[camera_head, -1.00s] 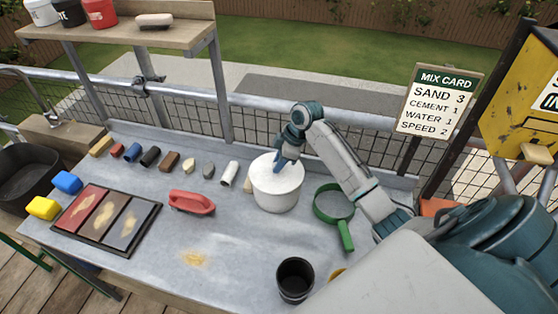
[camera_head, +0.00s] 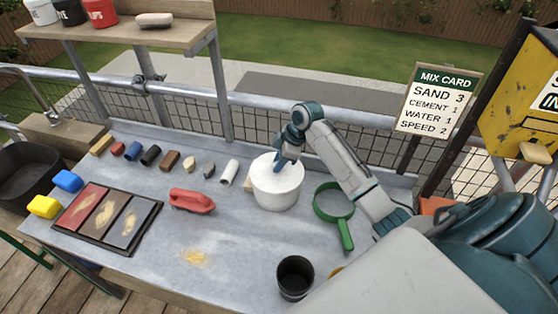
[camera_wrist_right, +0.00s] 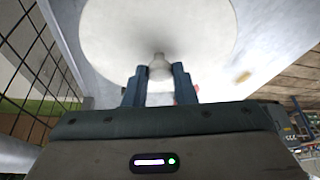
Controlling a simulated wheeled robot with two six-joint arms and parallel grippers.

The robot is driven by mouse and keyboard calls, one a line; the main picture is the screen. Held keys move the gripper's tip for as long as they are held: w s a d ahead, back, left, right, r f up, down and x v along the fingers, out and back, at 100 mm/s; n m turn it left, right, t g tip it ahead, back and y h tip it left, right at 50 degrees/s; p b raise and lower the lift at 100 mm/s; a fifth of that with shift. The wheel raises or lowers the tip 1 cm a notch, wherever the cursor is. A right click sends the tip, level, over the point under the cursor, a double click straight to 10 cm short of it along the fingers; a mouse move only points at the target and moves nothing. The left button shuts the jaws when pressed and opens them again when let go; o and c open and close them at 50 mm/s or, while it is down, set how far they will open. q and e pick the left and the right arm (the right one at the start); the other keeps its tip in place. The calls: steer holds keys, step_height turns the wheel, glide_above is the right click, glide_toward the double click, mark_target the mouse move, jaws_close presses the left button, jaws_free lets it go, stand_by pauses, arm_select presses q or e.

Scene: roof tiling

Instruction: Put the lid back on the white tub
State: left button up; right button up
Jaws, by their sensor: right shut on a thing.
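The white tub (camera_head: 277,195) stands on the grey bench, right of its middle. Its white lid (camera_head: 266,167) sits over the tub's mouth in the head view; whether it is fully seated I cannot tell. My right gripper (camera_head: 286,165) is above the lid, pointing down. In the right wrist view the lid (camera_wrist_right: 160,25) is a broad pale disc, and my right gripper (camera_wrist_right: 159,85) is shut on its small central knob (camera_wrist_right: 159,66). My left gripper is not in view.
A green sieve (camera_head: 333,201) lies right of the tub, and a black cup (camera_head: 295,278) stands in front. A red float (camera_head: 192,201) and a tray of colour samples (camera_head: 76,236) are to the left. Small pieces line the back. The bench's front middle is mostly clear.

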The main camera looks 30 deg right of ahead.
steer(key=shift+p, duration=0.3)
stand_by(0.4)
stand_by(0.3)
steer(key=o, duration=1.5)
steer(key=shift+o, duration=0.2)
steer(key=shift+r, duration=0.1)
steer(key=shift+r+p, duration=3.35)
steer(key=shift+r, duration=0.1)
jaws_close()
